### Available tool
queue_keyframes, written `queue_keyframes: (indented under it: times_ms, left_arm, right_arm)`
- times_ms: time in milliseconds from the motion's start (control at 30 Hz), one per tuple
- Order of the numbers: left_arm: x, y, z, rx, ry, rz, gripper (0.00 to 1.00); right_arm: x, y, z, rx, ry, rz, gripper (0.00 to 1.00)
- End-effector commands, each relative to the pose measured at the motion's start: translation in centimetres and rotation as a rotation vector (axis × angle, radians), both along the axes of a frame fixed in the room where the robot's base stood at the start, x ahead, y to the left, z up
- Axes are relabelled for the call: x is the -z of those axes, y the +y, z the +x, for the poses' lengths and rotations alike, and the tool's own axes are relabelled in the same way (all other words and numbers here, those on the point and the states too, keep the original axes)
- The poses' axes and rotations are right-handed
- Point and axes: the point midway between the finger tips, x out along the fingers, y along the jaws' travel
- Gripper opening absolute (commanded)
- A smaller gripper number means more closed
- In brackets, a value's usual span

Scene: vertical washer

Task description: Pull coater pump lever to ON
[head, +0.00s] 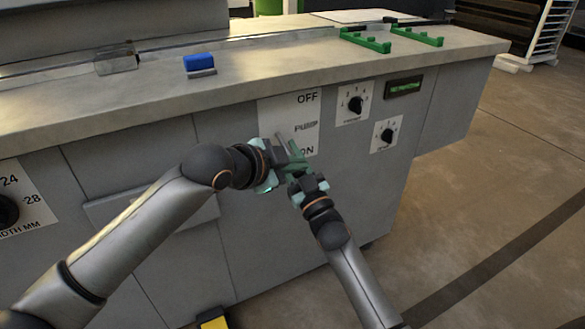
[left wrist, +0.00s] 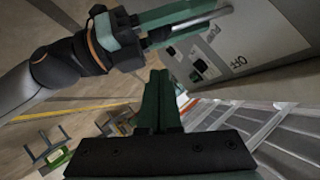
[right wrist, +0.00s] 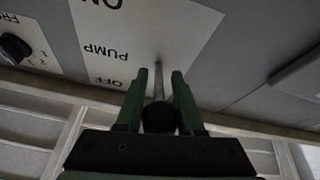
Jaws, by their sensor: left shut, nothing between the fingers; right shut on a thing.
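The pump lever is a thin grey rod (head: 281,146) on a white label panel (head: 284,108) marked OFF at the top, PUMP in the middle and ON below. My right gripper (head: 295,153) is shut on the lever's outer end. In the right wrist view, the dark round knob (right wrist: 158,118) sits between its two green fingers (right wrist: 157,85), and the rod runs to the panel beside PUMP. The grippers partly cover ON and the lever.
Two black dials (head: 355,104) (head: 387,135) and a small green display (head: 404,87) are right of the lever panel. The countertop above holds a blue block (head: 198,62) and green brackets (head: 390,39). Open floor (head: 500,190) lies to the right.

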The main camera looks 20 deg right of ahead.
Motion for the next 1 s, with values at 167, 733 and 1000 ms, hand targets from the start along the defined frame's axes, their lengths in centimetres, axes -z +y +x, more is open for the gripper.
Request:
queue_keyframes:
  times_ms: [167,733,1000]
  left_arm:
    - [2.0,-0.1,1.5,-0.004,0.003,0.002,0.0]
    - [3.1,-0.2,2.2,-0.003,-0.004,0.001,0.0]
    - [4.3,-0.3,2.7,-0.006,-0.059,0.005,0.0]
  right_arm:
    - [0.6,0.2,0.0,-0.003,0.013,0.0,0.0]
    - [0.6,0.2,0.0,-0.003,0.012,0.0,0.0]
    - [0.3,0.3,-0.1,-0.005,0.004,0.0,0.0]
